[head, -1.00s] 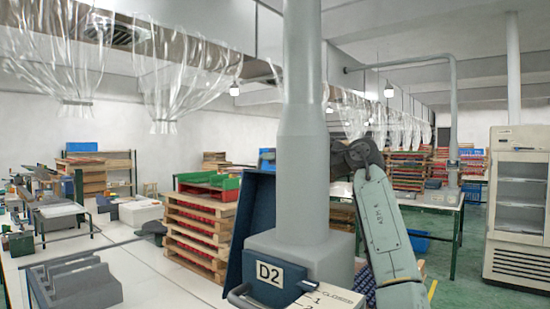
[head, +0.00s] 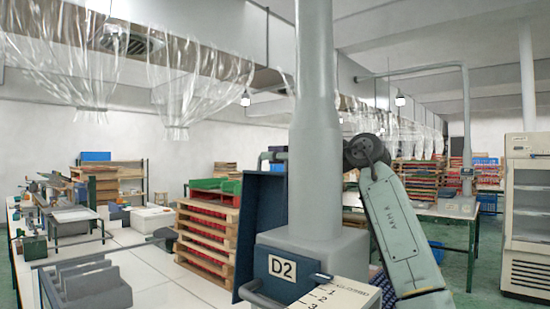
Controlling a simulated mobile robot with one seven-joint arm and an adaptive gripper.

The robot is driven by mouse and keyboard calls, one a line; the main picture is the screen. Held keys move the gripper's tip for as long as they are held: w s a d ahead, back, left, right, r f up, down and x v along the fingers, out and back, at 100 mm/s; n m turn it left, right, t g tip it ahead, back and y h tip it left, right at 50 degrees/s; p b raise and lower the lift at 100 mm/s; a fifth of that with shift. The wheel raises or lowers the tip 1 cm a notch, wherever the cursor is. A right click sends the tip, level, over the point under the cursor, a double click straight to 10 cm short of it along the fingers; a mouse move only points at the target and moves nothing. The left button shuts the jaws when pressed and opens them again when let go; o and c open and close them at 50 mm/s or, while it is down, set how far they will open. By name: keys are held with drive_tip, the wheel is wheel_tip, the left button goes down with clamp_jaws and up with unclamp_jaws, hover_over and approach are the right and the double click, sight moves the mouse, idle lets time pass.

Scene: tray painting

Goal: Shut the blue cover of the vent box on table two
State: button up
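The vent box (head: 282,268) is marked D2 and stands close in front, at the bottom centre of the head view. A thick grey pipe (head: 316,130) rises from its grey top. Its blue cover (head: 262,215) stands open, nearly upright, along the box's left side. My arm rises on the right and bends left behind the pipe. A small dark part, seemingly of my gripper (head: 272,157), shows left of the pipe just above the cover's top edge. The pipe hides most of the wrist. I cannot tell whether the fingers are open or touch the cover.
Stacked wooden trays (head: 208,235) stand behind the cover on the left. A grey slotted holder (head: 90,288) sits on the white table. A glass-door cabinet (head: 527,220) stands far right.

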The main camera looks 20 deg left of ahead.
drive_tip(key=o, duration=0.3)
drive_tip(key=shift+r, duration=0.1)
drive_tip(key=shift+o, duration=0.2)
drive_tip(key=v, duration=1.2)
